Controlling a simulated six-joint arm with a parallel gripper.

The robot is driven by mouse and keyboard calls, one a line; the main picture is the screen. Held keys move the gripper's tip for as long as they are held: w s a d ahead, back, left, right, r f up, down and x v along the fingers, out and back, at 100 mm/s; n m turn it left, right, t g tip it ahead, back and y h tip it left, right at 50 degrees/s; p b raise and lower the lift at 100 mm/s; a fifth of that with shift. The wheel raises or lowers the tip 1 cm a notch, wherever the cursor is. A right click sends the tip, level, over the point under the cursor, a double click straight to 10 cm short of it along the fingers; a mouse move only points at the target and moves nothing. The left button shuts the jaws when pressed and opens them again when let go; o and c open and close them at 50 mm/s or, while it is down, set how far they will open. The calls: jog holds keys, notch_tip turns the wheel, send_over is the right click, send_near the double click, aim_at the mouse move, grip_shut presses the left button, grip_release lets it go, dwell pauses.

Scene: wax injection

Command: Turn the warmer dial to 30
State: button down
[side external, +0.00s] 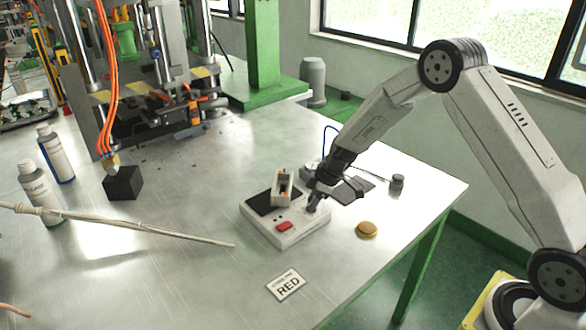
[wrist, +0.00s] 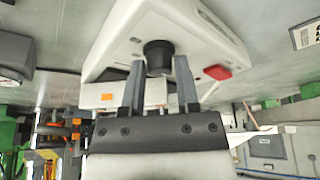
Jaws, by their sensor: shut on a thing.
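The warmer is a white box (side external: 302,236) with a dark plate and a red button (side external: 285,226) on top. It also shows in the wrist view, with its white top (wrist: 105,57) and the red button (wrist: 217,72). The dial is a round black knob (wrist: 158,52) on the warmer's top. My gripper (side external: 314,204) reaches down to the warmer's right side, and its fingers (wrist: 159,78) are shut on the dial, one on each side. In the side view the gripper mostly hides the dial. I cannot read any dial setting.
A small open-topped grey block (side external: 283,188) sits on the warmer. A black block (side external: 123,184) and a press (side external: 150,75) stand left.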

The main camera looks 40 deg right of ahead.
jog(key=shift+s+f, duration=0.15)
jog(key=shift+c, duration=1.8)
grip_release()
jog(key=shift+r, duration=0.2)
jog(key=shift+d+r, duration=0.2)
jog(key=shift+r, duration=0.2)
jog(key=shift+v, duration=3.35)
jog(key=shift+s, duration=0.1)
